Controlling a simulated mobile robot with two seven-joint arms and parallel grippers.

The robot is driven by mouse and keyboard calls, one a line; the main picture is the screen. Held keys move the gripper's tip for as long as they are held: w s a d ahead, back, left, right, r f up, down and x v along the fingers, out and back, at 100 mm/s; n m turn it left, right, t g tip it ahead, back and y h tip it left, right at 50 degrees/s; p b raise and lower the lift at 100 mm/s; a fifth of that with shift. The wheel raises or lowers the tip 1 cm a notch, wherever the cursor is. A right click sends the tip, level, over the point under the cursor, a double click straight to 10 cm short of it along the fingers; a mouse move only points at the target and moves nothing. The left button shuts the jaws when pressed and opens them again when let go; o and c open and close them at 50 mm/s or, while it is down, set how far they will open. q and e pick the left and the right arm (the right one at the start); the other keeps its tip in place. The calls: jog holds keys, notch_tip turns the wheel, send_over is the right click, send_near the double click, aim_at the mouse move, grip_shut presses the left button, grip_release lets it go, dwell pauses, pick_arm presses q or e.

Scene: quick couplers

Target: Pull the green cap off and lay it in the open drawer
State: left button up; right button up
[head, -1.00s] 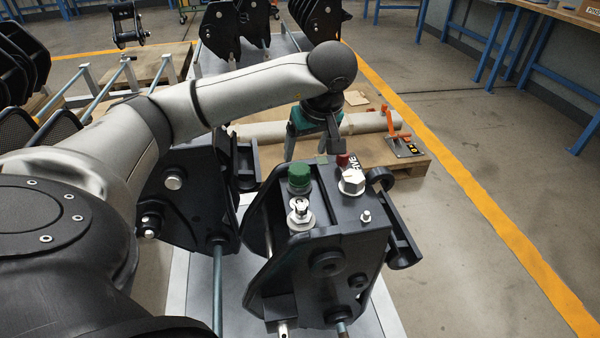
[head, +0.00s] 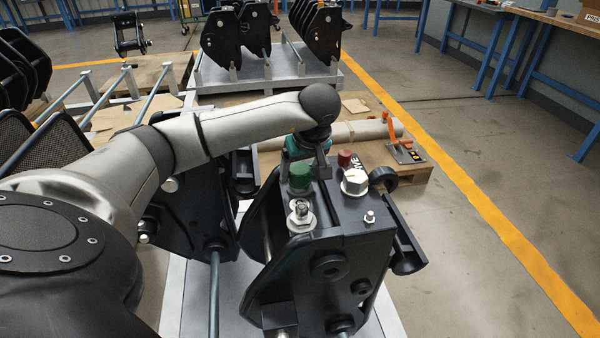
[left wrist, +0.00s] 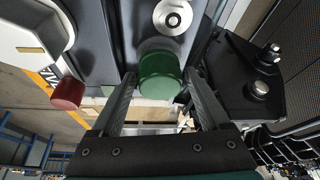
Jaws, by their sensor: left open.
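The green cap (head: 300,177) sits on top of the black coupler block (head: 345,220), behind a bare metal fitting (head: 301,214). My left gripper (head: 308,165) is at the cap from behind, just above the block's top. In the left wrist view the green cap (left wrist: 160,76) stands between the two open fingers (left wrist: 160,88), with a visible gap on each side. A red cap (head: 344,158) is beside it to the right and also shows in the left wrist view (left wrist: 67,93). No open drawer is recognisable in these views. My right gripper is not in view.
A large white hex cap (head: 354,182) stands right of the fitting. A second black coupler (head: 190,195) stands to the left. A pallet (head: 420,180) with a pipe and an orange-handled tool lies behind. Clear floor lies to the right.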

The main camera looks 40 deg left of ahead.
aim_at(297, 164)
pick_arm(q)
jog(key=c, duration=1.2)
grip_shut()
jog(key=shift+r+p, duration=0.4)
jog(key=shift+p, duration=0.05)
jog(key=shift+r+p, duration=1.55)
jog(key=shift+r, duration=0.2)
notch_tip(297, 164, up, 4)
jog(key=p, duration=0.3)
jog(key=shift+p, duration=0.4)
